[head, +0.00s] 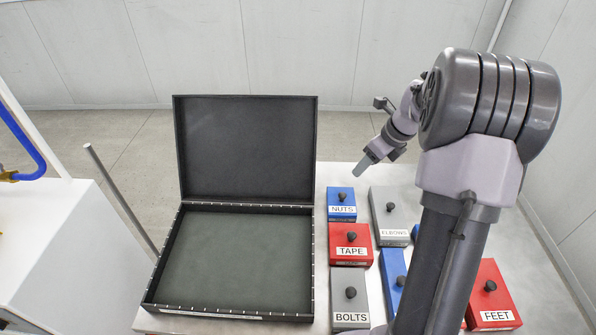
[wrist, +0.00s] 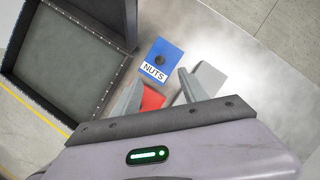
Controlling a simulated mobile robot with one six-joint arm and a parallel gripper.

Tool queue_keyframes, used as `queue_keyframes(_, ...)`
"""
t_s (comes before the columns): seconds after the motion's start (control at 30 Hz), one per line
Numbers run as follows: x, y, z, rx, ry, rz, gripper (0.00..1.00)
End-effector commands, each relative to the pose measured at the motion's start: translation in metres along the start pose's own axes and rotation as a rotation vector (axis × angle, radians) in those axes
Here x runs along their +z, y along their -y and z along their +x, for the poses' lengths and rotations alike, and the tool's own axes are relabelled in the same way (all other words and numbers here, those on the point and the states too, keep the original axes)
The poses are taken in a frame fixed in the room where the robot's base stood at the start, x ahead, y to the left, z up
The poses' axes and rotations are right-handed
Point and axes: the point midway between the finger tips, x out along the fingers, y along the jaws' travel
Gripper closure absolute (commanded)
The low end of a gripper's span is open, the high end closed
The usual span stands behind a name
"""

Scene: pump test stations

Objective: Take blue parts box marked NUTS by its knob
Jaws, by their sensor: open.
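The blue parts box marked NUTS (head: 341,203) stands on the table, just right of the open black case. It has a dark round knob on top and a white label on its near side. In the wrist view the blue box (wrist: 168,52) lies ahead of my gripper, beyond the fingertips. My gripper (head: 368,166) is raised above the back of the table, above and behind the NUTS box. In the wrist view my gripper (wrist: 157,82) has its two fingers apart with nothing held between them.
The open black case (head: 160,290) is empty, lid upright. The red TAPE box (head: 349,243) and grey BOLTS box (head: 350,298) stand in front of NUTS. A grey box (head: 393,210) stands to its right. A red FEET box (head: 490,295) is farther right.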

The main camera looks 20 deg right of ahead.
Motion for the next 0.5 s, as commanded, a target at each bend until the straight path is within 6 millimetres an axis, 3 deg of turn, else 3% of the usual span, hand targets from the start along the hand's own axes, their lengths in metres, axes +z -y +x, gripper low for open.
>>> queue_keyframes(0.3,-0.004,-0.001,0.096,0.003,-0.002,0.0,0.49)
queue_keyframes(0.5,-0.002,-0.001,0.121,0.002,-0.001,-0.001,0.49)
